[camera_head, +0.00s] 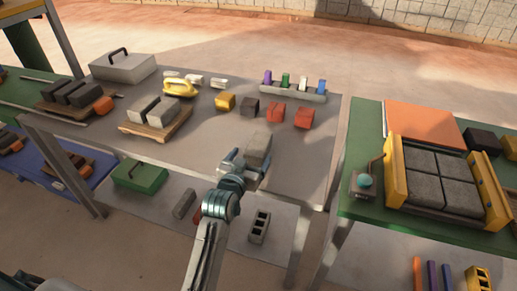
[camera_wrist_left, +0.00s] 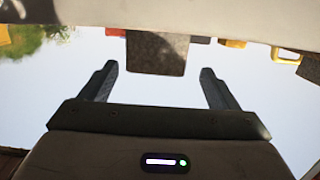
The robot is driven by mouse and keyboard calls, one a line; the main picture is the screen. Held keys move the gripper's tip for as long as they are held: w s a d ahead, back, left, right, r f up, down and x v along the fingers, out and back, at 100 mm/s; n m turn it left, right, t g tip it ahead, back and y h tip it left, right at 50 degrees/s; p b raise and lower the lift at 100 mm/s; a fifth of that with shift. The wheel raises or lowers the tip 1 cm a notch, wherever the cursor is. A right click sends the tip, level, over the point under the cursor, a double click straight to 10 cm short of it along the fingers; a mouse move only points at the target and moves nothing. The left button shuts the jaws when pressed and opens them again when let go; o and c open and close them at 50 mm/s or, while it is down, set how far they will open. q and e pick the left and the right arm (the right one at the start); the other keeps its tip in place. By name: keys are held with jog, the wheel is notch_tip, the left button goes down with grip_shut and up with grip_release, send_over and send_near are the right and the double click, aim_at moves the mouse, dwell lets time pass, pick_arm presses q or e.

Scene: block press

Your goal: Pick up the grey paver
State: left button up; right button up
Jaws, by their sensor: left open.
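The grey paver (camera_head: 258,146) stands near the front edge of the grey table, just beyond my left gripper. My left gripper (camera_head: 243,167) is open and empty, low at the table edge, its fingers pointing toward the paver. In the left wrist view the gripper's two fingers (camera_wrist_left: 158,85) are spread wide. A dark grey block, the paver (camera_wrist_left: 157,53), shows beyond the fingertips and roughly centred between them. It does not appear to be touched by either finger. My right gripper is not in view.
The grey table (camera_head: 310,170) also bears yellow (camera_head: 225,102), dark (camera_head: 250,107) and red blocks (camera_head: 276,113) behind the paver. A wooden pallet (camera_head: 180,127) with grey blocks is left. A yellow-framed press (camera_head: 397,170) with grey blocks stands on the green table right.

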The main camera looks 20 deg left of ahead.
aim_at(256, 148)
pick_arm(q)
jog(key=w, duration=0.3)
jog(key=w+f, duration=0.1)
jog(key=shift+w+d, duration=0.2)
jog(key=shift+d, duration=0.1)
jog(key=shift+w+f, duration=0.1)
jog(key=shift+w, duration=0.2)
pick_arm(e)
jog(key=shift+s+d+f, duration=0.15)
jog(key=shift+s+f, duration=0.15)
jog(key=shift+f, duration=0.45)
pick_arm(q)
jog(key=shift+s, duration=0.1)
jog(key=shift+c, duration=0.4)
jog(key=c, duration=1.5)
jog(key=shift+c, duration=0.9)
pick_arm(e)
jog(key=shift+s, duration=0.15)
pick_arm(q)
jog(key=shift+r+p, duration=0.2)
jog(key=shift+p, duration=0.15)
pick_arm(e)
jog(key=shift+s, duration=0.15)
